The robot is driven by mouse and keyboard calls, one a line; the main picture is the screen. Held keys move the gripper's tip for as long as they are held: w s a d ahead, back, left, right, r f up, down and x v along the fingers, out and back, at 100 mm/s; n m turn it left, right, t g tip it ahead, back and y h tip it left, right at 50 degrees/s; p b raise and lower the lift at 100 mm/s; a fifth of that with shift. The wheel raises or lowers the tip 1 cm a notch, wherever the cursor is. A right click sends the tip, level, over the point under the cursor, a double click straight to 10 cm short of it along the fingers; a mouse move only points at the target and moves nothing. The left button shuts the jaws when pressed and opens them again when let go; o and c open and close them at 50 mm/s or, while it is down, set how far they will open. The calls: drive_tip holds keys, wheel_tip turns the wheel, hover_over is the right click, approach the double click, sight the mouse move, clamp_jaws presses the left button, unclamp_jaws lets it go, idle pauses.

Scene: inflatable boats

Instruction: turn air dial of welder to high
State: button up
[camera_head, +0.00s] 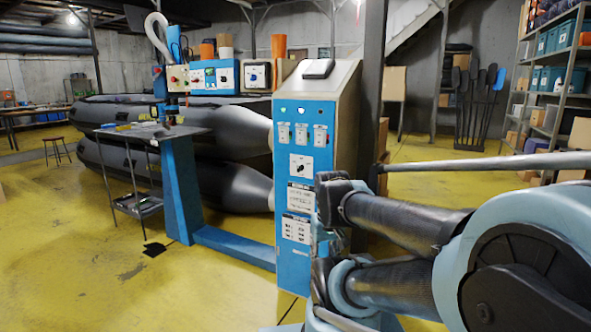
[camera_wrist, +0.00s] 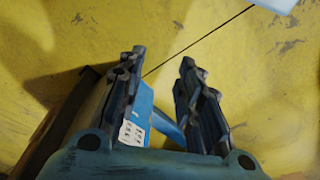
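The welder is a blue machine with a tall cabinet (camera_head: 303,215) and a row of control boxes on its upper arm. Another black dial (camera_head: 301,166) sits on a white plate on the cabinet front. The labels are too small to read, so I cannot tell which is the air dial or how it is set. My gripper (camera_wrist: 163,62) is open and empty in the wrist view, pointing down toward the yellow floor. A blue part with a white label (camera_wrist: 131,133) shows behind its fingers.
My arm fills the lower right of the head view, beside the cabinet. Dark inflatable boats (camera_head: 232,190) lie behind the welder. A small work table (camera_head: 140,132) stands at its left. A loaded shelf (camera_head: 558,75) stands far right. Yellow floor is clear at front left.

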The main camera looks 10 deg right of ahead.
sight(298, 165)
drive_tip(key=w+d+r+n+t+h, duration=0.2)
drive_tip(key=w+d+r+n+h, duration=0.15)
drive_tip(key=w+n, duration=0.55)
drive_tip(key=w+d+r+n+t+h, duration=0.2)
drive_tip(key=w+r+n+h, duration=0.25)
drive_tip(key=w, duration=0.95)
drive_tip(key=w+a+r+n+t+h, duration=0.3)
drive_tip(key=w+a+n+t, duration=0.5)
drive_tip(key=w+a+n, duration=0.9)
drive_tip(key=shift+m, duration=0.95)
drive_tip(key=x, duration=1.9)
drive_tip(key=shift+w, duration=0.2)
clamp_jaws()
